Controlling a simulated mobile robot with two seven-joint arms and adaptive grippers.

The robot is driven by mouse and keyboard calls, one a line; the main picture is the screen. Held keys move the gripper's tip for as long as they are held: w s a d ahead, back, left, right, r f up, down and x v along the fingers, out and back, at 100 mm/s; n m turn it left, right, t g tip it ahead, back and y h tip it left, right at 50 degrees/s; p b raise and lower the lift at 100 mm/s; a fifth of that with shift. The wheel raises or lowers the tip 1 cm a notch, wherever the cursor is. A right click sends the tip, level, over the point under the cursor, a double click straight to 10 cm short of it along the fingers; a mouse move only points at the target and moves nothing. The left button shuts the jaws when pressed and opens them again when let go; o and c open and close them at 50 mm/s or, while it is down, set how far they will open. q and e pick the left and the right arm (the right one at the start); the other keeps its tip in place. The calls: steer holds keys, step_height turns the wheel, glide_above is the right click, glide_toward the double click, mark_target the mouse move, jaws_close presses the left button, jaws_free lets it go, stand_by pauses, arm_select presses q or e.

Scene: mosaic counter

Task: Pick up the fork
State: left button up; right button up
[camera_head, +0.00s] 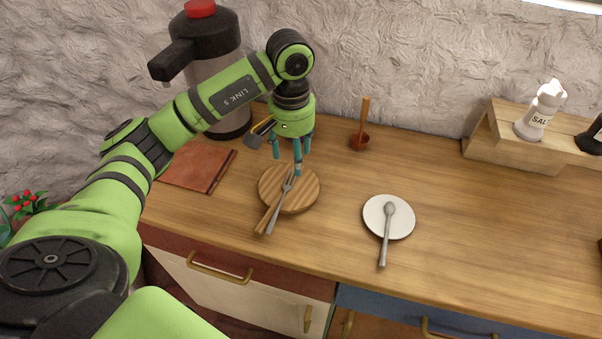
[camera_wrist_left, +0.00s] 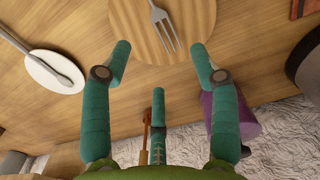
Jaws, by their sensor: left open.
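A metal fork (camera_head: 281,203) lies on a round wooden board with a handle (camera_head: 307,200), tines toward the wall. My left gripper (camera_head: 292,158), green with teal fingers, is open and empty. It points down above the wall side of the board, near the tines. In the left wrist view, the fork's tines (camera_wrist_left: 163,22) show at the top, beyond the spread fingers (camera_wrist_left: 168,72), on the board (camera_wrist_left: 195,22). The fork's handle is mostly outside that view. My right gripper is not in view.
A white plate (camera_head: 373,219) with a spoon (camera_head: 387,232) lies to the right. A large flask (camera_head: 215,65), a reddish board (camera_head: 197,167) and a wooden stand with a salt bottle (camera_head: 536,118) are around. A purple object (camera_wrist_left: 245,122) is near one finger.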

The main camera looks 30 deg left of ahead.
mark_target(292, 181)
arm_select(q)
steer(key=shift+w+a, duration=0.15)
steer(key=shift+s+f+p, duration=0.2)
steer(key=shift+f+p, duration=0.05)
steer(key=shift+p, duration=0.05)
steer(key=shift+s+f+p, duration=0.25)
steer(key=shift+f+p, duration=0.2)
steer(key=shift+f, duration=0.15)
steer(key=shift+s+f+p, duration=0.25)
steer(key=shift+f+p, duration=0.15)
steer(key=shift+f, duration=0.2)
step_height(292, 181, down, 3)
steer(key=shift+w+r+p, duration=0.1)
steer(key=shift+r+p, duration=0.1)
steer(key=shift+p, duration=0.15)
steer(key=shift+w+f, duration=0.1)
steer(key=shift+f, duration=0.35)
steer(key=c, duration=1.1)
steer(key=shift+r, duration=0.15)
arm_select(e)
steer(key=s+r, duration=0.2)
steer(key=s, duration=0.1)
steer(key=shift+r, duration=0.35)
